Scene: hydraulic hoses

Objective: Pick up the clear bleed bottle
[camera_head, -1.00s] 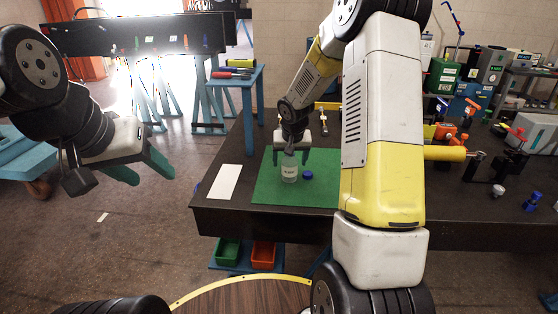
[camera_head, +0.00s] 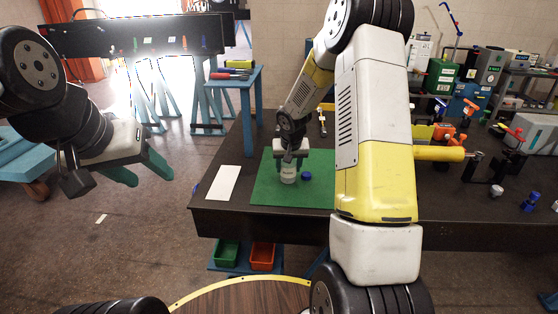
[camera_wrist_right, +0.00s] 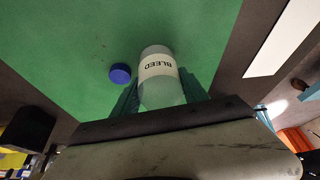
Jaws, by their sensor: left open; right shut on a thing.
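The clear bleed bottle (camera_head: 288,172) stands upright on the green mat (camera_head: 265,192) on the dark table. In the right wrist view the bottle (camera_wrist_right: 160,80) shows its "BLEED" label between the teal fingers. My right gripper (camera_head: 290,160) comes down from above and is shut on the bottle. The fingers hide part of the bottle's upper body. A blue cap (camera_head: 306,176) lies on the mat just right of the bottle; it also shows in the right wrist view (camera_wrist_right: 120,73). My left gripper (camera_head: 142,174) is open and empty, off to the left above the floor.
A white sheet (camera_head: 223,183) lies on the table left of the mat. My right arm hides part of the table. Several fittings and a blue part (camera_head: 530,202) are at the right. A blue stool (camera_head: 236,78) stands behind the table's left end.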

